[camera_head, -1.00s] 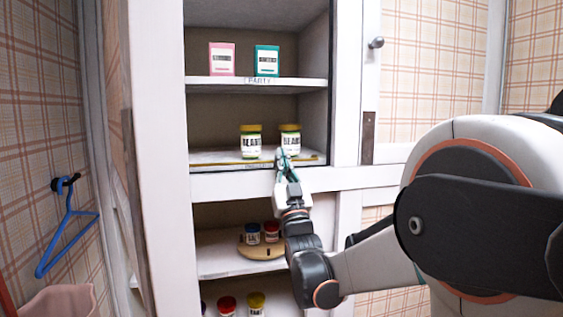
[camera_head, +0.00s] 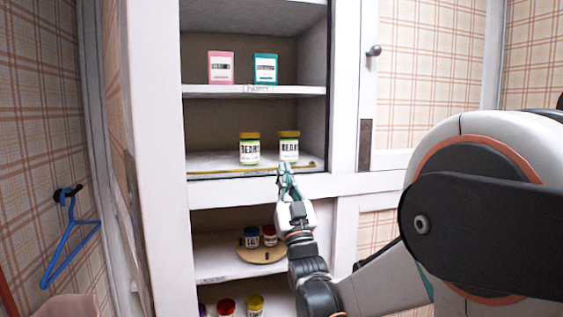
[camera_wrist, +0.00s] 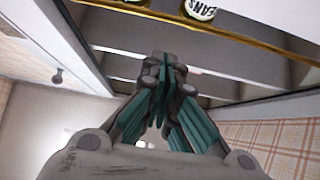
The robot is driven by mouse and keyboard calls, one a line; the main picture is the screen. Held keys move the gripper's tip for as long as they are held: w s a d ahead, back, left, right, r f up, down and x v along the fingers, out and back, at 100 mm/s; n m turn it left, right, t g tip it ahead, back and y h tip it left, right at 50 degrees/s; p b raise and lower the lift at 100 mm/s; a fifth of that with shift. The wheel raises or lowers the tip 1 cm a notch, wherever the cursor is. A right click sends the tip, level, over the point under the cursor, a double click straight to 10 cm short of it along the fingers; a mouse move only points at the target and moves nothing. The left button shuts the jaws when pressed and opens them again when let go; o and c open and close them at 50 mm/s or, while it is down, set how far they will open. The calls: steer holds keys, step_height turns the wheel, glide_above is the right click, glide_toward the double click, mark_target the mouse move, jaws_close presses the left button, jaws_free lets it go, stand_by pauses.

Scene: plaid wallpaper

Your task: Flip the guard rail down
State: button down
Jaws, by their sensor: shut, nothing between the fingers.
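The guard rail (camera_head: 225,171) is a thin brass-coloured bar across the front of the shelf that holds two bean jars. In the wrist view the rail (camera_wrist: 235,41) runs slantwise across the upper right, beyond the fingertips. My gripper (camera_head: 283,167) is shut and empty. Its teal-and-grey fingers point up at the rail's right half, and the tips overlap the rail in the head view. In the wrist view my gripper (camera_wrist: 164,68) shows a visual gap to the rail. Contact cannot be told, nor can the rail's exact tilt.
A left bean jar (camera_head: 249,148) and a right bean jar (camera_head: 289,146) stand behind the rail. A pink box (camera_head: 221,68) and a teal box (camera_head: 265,69) stand above. Small jars on a round wooden board (camera_head: 262,256) are below. The cabinet's right post (camera_head: 343,110) is close by.

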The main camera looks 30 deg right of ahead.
steer(key=shift+v, duration=1.95)
